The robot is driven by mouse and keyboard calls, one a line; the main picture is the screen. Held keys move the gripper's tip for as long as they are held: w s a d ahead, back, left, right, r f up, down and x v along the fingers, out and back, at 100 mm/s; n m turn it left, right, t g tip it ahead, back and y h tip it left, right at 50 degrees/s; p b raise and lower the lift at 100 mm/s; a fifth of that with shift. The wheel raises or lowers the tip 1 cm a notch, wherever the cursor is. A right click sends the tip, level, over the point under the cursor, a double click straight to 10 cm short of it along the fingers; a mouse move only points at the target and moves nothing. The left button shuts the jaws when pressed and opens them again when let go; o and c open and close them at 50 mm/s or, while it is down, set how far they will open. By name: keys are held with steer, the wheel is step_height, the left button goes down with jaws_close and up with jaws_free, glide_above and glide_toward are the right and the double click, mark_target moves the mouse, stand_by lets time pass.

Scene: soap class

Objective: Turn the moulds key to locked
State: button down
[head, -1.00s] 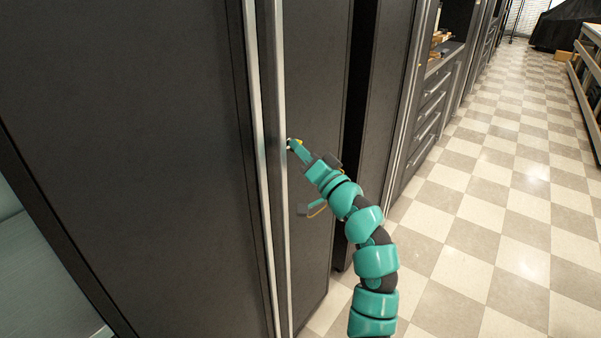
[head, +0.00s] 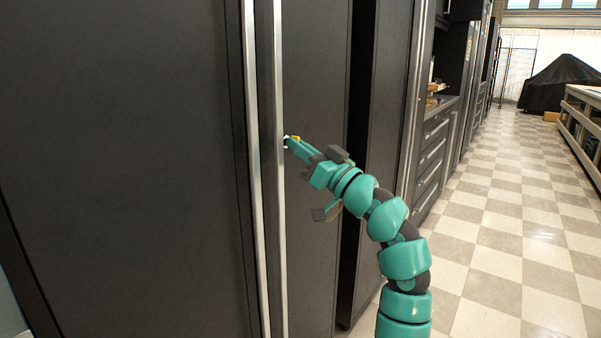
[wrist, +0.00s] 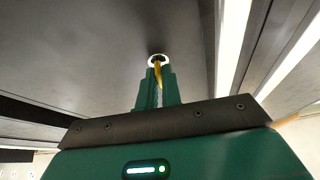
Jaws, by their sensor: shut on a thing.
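The moulds key is a small yellow key (wrist: 157,72) standing in a round, light-rimmed lock (wrist: 151,60) on a dark cabinet door. My teal gripper (wrist: 156,88) is shut on the key, with its fingertips close to the lock. In the head view, my gripper (head: 291,146) reaches the door beside the long metal handle, and a bit of the yellow key (head: 296,138) shows at its tips. The fingers hide much of the key, and I cannot tell at which mark it stands.
Tall dark cabinet doors (head: 130,150) with long vertical metal handles (head: 279,230) fill the left. Drawers (head: 430,160) and a shelf continue to the right. The checkered floor (head: 500,240) is clear. A black-covered object (head: 562,84) stands far back.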

steer(key=n+b, duration=0.1)
steer(key=b, duration=0.1)
steer(key=n+g+y+b, duration=0.1)
steer(key=shift+f+n+b, duration=0.25)
steer(key=shift+n+b, duration=0.1)
steer(key=shift+n, duration=0.05)
steer(key=shift+r+n+g, duration=0.15)
steer(key=shift+n+g, duration=0.15)
steer(key=c, duration=1.6)
jaws_free()
steer(key=shift+d, duration=0.1)
steer(key=p+v, duration=0.3)
steer(key=v, duration=1.4)
steer(key=shift+s+f, duration=0.1)
steer(key=shift+f, duration=0.1)
